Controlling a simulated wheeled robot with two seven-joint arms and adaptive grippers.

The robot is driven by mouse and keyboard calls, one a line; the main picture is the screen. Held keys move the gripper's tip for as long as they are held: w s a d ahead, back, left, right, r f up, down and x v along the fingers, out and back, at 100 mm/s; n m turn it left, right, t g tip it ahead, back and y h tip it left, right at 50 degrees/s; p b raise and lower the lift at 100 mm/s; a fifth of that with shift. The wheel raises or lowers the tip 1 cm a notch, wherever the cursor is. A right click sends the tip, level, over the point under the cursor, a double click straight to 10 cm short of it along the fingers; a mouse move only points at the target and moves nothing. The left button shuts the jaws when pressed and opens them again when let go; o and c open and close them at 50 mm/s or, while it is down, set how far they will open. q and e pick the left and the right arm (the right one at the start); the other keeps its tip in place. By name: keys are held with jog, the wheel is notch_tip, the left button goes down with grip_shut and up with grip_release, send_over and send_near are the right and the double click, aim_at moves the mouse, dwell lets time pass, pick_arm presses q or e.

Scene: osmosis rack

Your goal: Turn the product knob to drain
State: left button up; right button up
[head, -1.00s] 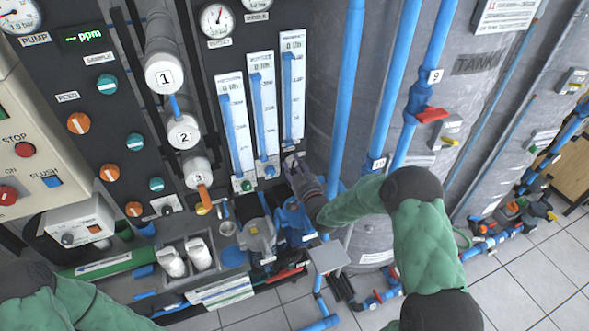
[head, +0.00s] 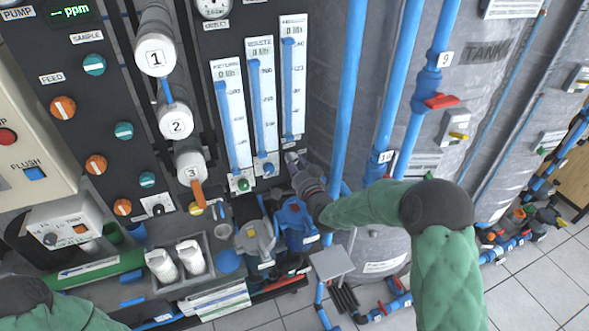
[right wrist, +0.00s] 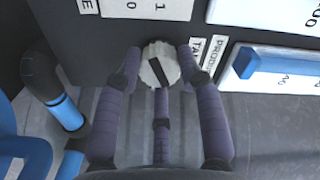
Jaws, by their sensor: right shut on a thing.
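The product knob (right wrist: 159,64) shows in the right wrist view as a round whitish knob with a dark bar, slightly tilted in the picture. A label reading "PROD…" and "TA…" (right wrist: 204,54) sits just right of it, partly hidden by a finger. My right gripper (right wrist: 160,68) is shut on the knob, with fingers on both sides and one below. In the head view my right gripper (head: 297,168) is at the panel's lower right, below the flow meters, and hides most of the knob. Of my left arm only a green sleeve shows at lower left; its gripper is out of view.
Three flow meters (head: 262,110) stand above the knob. Blue vertical pipes (head: 347,110) and a grey tank (head: 490,120) are close on the right. Blue and grey pump parts (head: 296,220) lie just below my right gripper. Tiled floor is open at lower right.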

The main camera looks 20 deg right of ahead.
jog(key=m+b, duration=0.2)
jog(key=m, duration=0.1)
jog(key=m+b, duration=0.1)
jog(key=shift+d+r+m, duration=0.25)
jog(key=shift+r+m, duration=0.15)
dwell(0.4)
jog(key=o, duration=1.1)
jog(key=shift+w+d, duration=0.1)
jog(key=shift+o, duration=0.2)
jog(key=shift+f, duration=0.15)
jog(key=shift+f, duration=0.1)
